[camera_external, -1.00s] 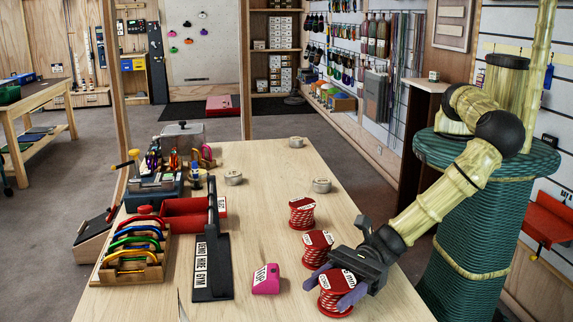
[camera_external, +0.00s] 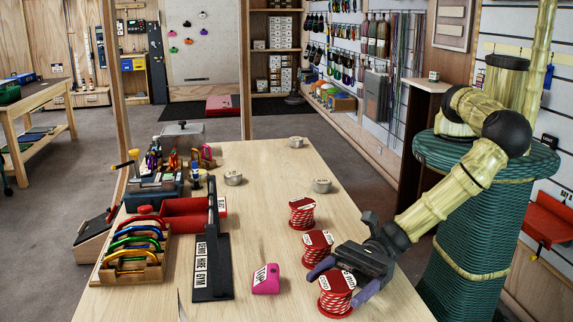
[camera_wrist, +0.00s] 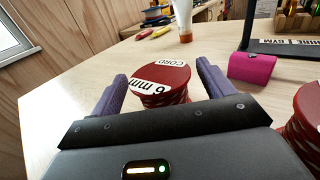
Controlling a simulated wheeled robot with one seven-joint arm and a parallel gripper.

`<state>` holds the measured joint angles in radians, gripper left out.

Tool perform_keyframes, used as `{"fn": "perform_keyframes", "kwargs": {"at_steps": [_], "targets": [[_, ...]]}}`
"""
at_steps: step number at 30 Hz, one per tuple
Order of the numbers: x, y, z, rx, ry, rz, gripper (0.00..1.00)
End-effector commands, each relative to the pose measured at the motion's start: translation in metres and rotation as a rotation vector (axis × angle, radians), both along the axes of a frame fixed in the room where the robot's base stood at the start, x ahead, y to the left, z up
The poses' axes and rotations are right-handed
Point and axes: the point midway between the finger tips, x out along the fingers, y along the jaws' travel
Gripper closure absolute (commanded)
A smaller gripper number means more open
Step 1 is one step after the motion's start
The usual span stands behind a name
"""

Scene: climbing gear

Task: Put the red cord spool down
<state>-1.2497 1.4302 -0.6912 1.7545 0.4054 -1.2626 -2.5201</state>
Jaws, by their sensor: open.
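The nearest red cord spool (camera_external: 336,299) stands upright on the wooden table (camera_external: 268,205) near its front right, its white label facing up. My gripper (camera_external: 337,288) is open, with its purple fingers apart on either side of this spool. In the wrist view the spool (camera_wrist: 163,84) shows between and just beyond the spread fingers, with its "6 mm cord" label readable. Its lower part is hidden by the gripper there.
Two more red spools (camera_external: 317,246) (camera_external: 302,213) stand in a row behind it. A pink block (camera_external: 266,279) lies to the left, beside a black stand (camera_external: 212,265). A rack of coloured carabiners (camera_external: 132,271) is further left. The table's middle is mostly clear.

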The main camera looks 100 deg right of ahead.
Motion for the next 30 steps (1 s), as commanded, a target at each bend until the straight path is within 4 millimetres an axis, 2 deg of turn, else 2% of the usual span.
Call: {"fn": "perform_keyframes", "kwargs": {"at_steps": [18,30], "targets": [[-0.073,-0.053,-0.002,-0.001,0.0,-0.001,0.2],[-0.079,-0.058,0.0,0.0,0.0,-0.001,0.2]]}}
